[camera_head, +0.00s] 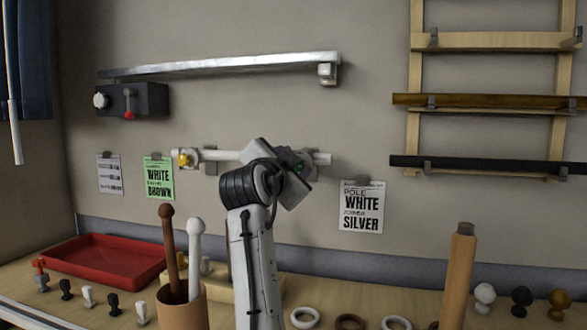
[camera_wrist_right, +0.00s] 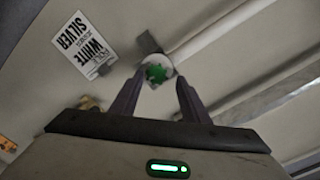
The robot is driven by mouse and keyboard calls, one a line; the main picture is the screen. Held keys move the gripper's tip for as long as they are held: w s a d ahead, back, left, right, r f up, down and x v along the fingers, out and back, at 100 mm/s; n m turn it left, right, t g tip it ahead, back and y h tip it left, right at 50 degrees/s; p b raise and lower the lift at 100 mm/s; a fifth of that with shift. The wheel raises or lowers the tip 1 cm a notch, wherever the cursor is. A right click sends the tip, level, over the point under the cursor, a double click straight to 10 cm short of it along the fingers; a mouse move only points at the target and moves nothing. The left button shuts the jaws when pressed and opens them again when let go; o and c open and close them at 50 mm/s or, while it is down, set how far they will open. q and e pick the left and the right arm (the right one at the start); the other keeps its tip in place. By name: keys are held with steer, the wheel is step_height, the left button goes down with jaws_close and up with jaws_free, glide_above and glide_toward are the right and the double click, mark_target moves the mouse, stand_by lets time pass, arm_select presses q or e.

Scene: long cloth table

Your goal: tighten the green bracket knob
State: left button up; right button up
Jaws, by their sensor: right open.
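The green bracket knob (camera_wrist_right: 156,73) shows in the right wrist view as a green star shape on a pale round bracket end. My right gripper (camera_wrist_right: 160,80) is open, with its two dark fingers pointing at the knob, one on each side in the picture. Whether they touch it cannot be told. My left gripper is not in view.
A silver rail (camera_head: 230,65) is on the wall above, beside a dark box with a red lever (camera_head: 129,114). A WHITE SILVER sheet (camera_head: 361,208) hangs to the right. Below, the table holds a red tray (camera_head: 105,262), a pole holder (camera_head: 181,309), rings and several finials.

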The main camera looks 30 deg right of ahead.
arm_select(q)
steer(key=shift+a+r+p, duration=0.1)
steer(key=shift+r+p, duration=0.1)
steer(key=shift+p, duration=0.1)
arm_select(e)
step_height(320, 180, up, 9)
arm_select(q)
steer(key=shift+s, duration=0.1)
arm_select(e)
steer(key=s+a+f+n+p, duration=0.6)
steer(key=a+f+n, duration=0.1)
steer(key=f, duration=0.3)
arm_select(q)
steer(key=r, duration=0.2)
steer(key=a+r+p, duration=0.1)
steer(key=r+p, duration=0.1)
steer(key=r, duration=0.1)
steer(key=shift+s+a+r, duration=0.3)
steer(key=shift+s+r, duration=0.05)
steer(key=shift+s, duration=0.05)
arm_select(e)
steer(key=x, duration=0.9)
steer(key=shift+w+d, duration=0.15)
steer(key=shift+c, duration=0.5)
